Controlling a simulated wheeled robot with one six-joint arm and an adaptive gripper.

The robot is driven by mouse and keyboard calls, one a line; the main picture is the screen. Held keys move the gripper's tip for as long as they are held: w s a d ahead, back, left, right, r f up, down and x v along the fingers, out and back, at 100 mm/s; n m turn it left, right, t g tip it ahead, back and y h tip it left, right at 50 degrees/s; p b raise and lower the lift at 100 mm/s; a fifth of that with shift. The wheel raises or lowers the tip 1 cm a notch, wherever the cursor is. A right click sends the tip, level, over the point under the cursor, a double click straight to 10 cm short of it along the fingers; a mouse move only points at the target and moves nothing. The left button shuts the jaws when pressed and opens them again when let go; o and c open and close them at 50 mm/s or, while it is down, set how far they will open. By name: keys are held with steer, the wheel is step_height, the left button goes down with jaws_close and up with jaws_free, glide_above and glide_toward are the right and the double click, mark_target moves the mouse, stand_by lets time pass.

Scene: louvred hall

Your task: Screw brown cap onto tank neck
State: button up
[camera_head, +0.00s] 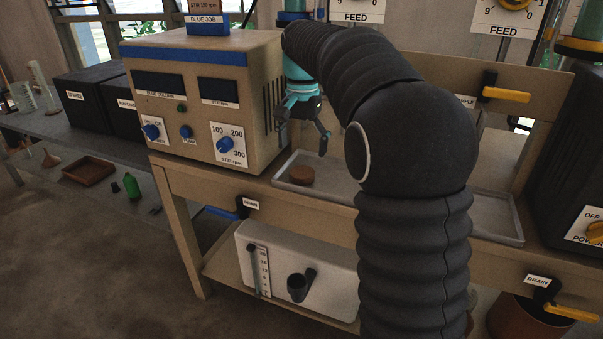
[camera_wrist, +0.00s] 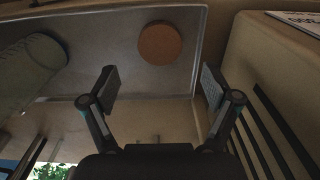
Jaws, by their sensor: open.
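The brown cap (camera_head: 303,175), a low round disc, lies flat near the left end of a grey tray (camera_head: 420,208) on the bench. In the wrist view the cap (camera_wrist: 160,43) is beyond the fingertips, roughly centred between them. My gripper (camera_head: 304,130) is above the cap, apart from it, with its fingers spread. The wrist view shows the gripper (camera_wrist: 160,82) open and empty. The white tank (camera_head: 330,291) sits on the shelf below the bench top. Its dark neck (camera_head: 297,288) sticks out of the front, uncapped, beside a dark handle.
A beige console (camera_head: 215,90) with knobs stands just left of my gripper. A drain lever (camera_head: 240,208) juts from the bench front above the tank. A dark box (camera_head: 570,165) stands at the right. The floor (camera_head: 120,270) at front left is clear.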

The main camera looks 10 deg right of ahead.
mark_target(302, 172)
steer(key=shift+f+b, duration=1.65)
steer(key=shift+f, duration=2.15)
steer(key=shift+p, duration=0.3)
steer(key=shift+f, duration=0.1)
jaws_close()
step_height(302, 172, up, 3)
steer(key=p, duration=0.2)
steer(key=shift+a+p, duration=0.15)
steer(key=shift+p, duration=0.25)
steer(key=shift+r, duration=1.1)
